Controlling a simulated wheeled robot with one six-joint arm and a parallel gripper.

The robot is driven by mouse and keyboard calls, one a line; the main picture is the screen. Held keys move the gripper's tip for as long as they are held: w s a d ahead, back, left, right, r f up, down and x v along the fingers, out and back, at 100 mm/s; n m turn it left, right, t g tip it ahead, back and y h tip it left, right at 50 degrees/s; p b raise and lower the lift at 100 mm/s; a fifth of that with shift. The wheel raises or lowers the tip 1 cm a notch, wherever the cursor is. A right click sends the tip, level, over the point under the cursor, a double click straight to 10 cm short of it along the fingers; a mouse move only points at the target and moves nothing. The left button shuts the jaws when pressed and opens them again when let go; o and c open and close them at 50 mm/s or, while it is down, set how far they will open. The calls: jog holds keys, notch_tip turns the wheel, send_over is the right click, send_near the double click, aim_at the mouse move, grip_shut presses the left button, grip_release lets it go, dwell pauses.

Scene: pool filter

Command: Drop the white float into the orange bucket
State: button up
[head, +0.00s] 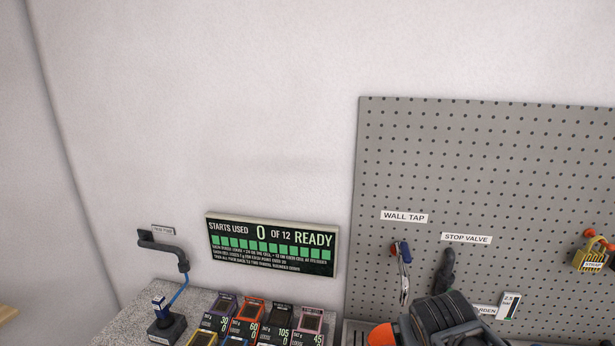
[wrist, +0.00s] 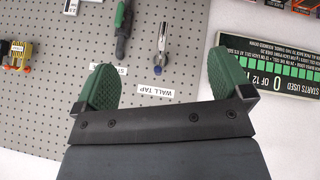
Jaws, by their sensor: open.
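I see neither a white float nor an orange bucket for certain in either view. In the wrist view my gripper (wrist: 163,68) is open, its two green ribbed fingers wide apart with nothing between them. It faces the pegboard and the white wall, which appear upside down there. In the head view, a dark ribbed shape, probably my arm, rises at the bottom edge. An orange rounded piece (head: 381,335) beside it is cut off by the bottom edge, and I cannot tell what it is.
A READY display (head: 272,246) hangs on the wall.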

jog(key=s+a+g+y, duration=0.1)
jog(key=s+a+y, duration=0.2)
jog(key=s+a, duration=0.2)
jog(key=shift+s+a+r+p, duration=0.15)
jog(key=shift+s+r+p, duration=0.05)
jog(key=shift+s+p, duration=0.1)
notch_tip(320, 180, down, 6)
jog(key=g+b, duration=0.1)
jog(key=b, duration=0.4)
jog(key=shift+w+m, duration=0.15)
jog(key=shift+m, duration=0.15)
jog(key=shift+c, duration=0.2)
